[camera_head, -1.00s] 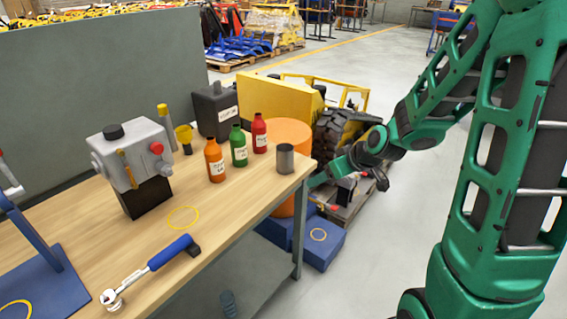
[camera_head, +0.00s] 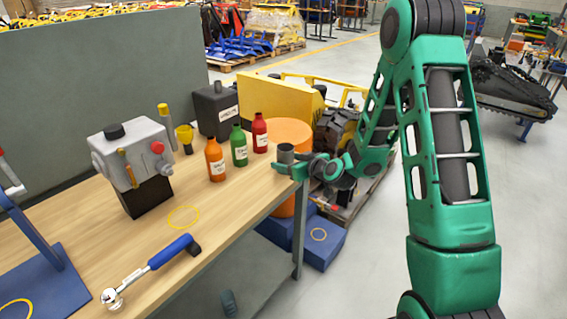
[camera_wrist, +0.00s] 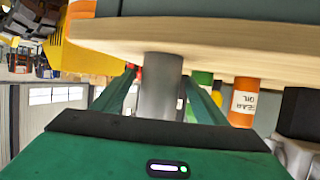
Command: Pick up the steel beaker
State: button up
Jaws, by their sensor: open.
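The steel beaker (camera_head: 286,152) stands upright at the far right corner of the wooden workbench (camera_head: 225,210). In the head view its lower part is hidden behind my gripper (camera_head: 291,169), which is at the bench's right edge. In the wrist view, the picture is upside down and the grey beaker (camera_wrist: 160,88) shows between the two green fingers of my gripper (camera_wrist: 161,85). The fingers are open, one on each side of the beaker. I cannot tell whether either finger touches it.
Red (camera_head: 259,134), green (camera_head: 239,147) and orange (camera_head: 215,160) bottles stand left of the beaker. A grey machine (camera_head: 133,160), a black canister (camera_head: 215,110) and a blue-handled wrench (camera_head: 150,270) are farther left. An orange drum (camera_head: 290,132) stands behind the bench corner.

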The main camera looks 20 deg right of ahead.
aim_at(280, 158)
jog(key=shift+x, duration=2.9)
jog(key=shift+r, duration=0.15)
jog(key=c, duration=1.2)
jog(key=shift+r, duration=0.15)
